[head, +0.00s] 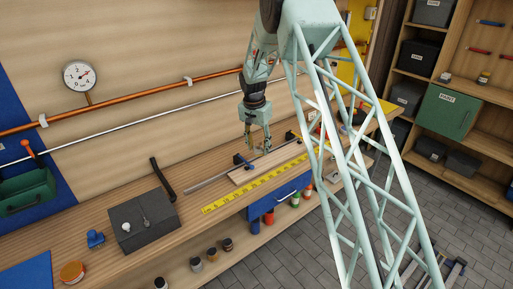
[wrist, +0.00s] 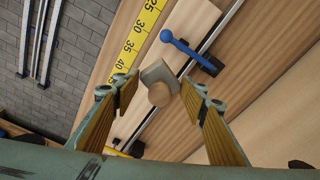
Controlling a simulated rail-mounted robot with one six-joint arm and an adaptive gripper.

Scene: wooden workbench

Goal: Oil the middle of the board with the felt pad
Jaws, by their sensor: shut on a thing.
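The board (head: 243,176) is a pale wooden strip lying on the workbench behind a yellow ruler. It also shows in the wrist view (wrist: 193,17). The felt pad (wrist: 158,72) is a small grey block with a round wooden knob, seen between my fingertips in the wrist view. My gripper (wrist: 160,92) is shut on the pad's knob. In the head view my gripper (head: 257,150) points down over the board's area. The pad is too small to make out there. I cannot tell whether the pad touches the board, and no oil is clearly visible.
A clamp with a blue handle (wrist: 182,45) sits on a metal bar beside the board, close to the pad. A yellow ruler (head: 228,198) runs along the board's front. A dark grey box (head: 143,219) stands to the left on the workbench (head: 195,230).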

